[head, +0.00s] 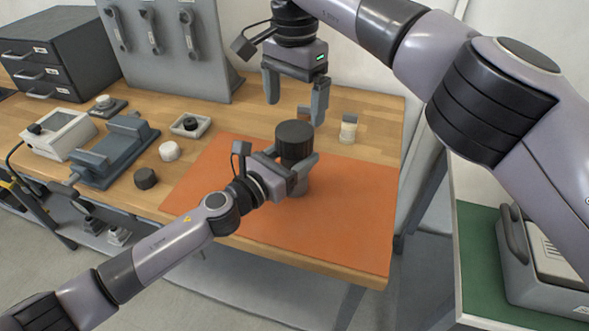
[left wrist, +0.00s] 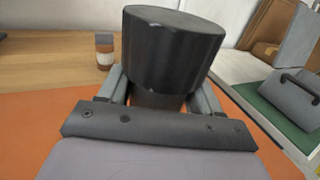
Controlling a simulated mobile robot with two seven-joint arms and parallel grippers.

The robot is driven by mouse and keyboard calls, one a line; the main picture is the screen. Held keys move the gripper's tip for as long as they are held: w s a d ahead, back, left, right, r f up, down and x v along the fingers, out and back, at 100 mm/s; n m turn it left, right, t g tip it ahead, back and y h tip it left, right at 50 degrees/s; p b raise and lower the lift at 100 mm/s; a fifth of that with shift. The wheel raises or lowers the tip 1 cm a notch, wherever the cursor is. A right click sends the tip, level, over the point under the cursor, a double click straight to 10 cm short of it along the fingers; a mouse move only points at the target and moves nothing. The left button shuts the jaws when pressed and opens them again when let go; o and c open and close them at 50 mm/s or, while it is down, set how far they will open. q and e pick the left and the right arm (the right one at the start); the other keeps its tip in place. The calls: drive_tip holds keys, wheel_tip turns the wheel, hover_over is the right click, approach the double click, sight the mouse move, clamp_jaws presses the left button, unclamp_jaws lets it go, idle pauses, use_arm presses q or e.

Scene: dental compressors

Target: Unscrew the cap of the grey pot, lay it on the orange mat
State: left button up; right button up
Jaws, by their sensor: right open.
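The grey pot (left wrist: 155,101) stands on the orange mat (head: 335,220) with its wide, dark ribbed cap (head: 294,141) on top; the cap also fills the upper middle of the left wrist view (left wrist: 172,50). My left gripper (head: 298,178) reaches in from the left, its fingers on both sides of the pot's body just below the cap. It appears shut on the body, most of which it hides. My right gripper (head: 295,98) points down above the cap, its fingers wide apart with nothing between them and clear of the cap.
A small pale jar (head: 348,129) stands behind the mat. Left of the mat are a white round piece (head: 170,151), a dark knob (head: 145,178), a small tray (head: 203,129) and a grey vise (head: 110,155). The mat's front and right are bare.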

sight(295, 130)
use_arm(q)
clamp_jaws()
use_arm(e)
drive_tip(key=m, duration=0.5)
drive_tip(key=shift+m, duration=0.4)
drive_tip(key=m, duration=0.4)
drive_tip(key=shift+m, duration=0.3)
drive_tip(key=m, duration=3.4)
drive_tip(key=shift+f, duration=0.1)
drive_tip(key=shift+m, duration=0.3)
drive_tip(key=shift+f, duration=3.9)
